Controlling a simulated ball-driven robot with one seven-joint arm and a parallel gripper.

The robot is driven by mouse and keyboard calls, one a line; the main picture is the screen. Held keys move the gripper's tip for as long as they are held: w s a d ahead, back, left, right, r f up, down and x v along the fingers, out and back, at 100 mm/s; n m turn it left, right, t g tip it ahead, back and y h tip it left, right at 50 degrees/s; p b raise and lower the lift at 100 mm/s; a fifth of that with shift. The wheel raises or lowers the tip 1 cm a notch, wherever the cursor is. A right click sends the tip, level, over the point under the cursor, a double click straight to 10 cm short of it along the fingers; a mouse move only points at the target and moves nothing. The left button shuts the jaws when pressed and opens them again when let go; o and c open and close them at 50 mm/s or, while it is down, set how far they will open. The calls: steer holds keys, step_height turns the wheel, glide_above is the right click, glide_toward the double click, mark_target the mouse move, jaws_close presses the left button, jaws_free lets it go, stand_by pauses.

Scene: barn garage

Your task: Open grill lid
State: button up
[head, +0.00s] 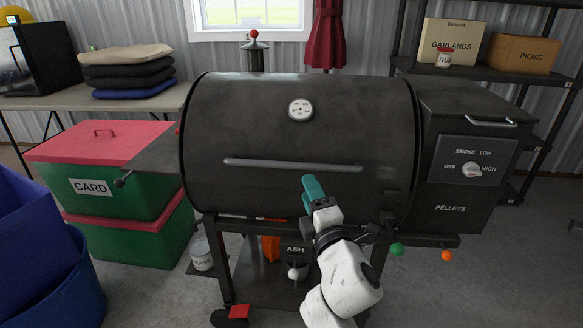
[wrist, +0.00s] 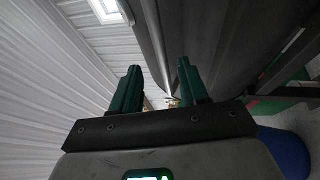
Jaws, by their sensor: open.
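The black barrel-shaped grill lid (head: 260,120) is down on the grill body, with a round thermometer on its front. A long grey handle bar (head: 270,163) runs across the lid's lower front. My gripper (head: 308,180), with teal fingers, is in front of the lid, just below the handle's right part. In the wrist view, the open, empty gripper (wrist: 160,70) has the lid (wrist: 200,30) above and right of it. The handle (wrist: 158,45) appears in line with the gap between the fingers. I cannot tell whether the fingers touch the handle.
A pellet hopper (head: 468,150) with a dial joins the grill's right side. A side shelf (head: 150,152) and stacked red and green bins (head: 120,190) are at the left. Blue tubs (head: 35,250) stand at the front left.

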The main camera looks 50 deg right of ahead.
mark_target(299, 167)
steer(key=x, duration=0.9)
steer(key=shift+s+d+p, duration=0.1)
steer(key=shift+p, duration=0.25)
jaws_close()
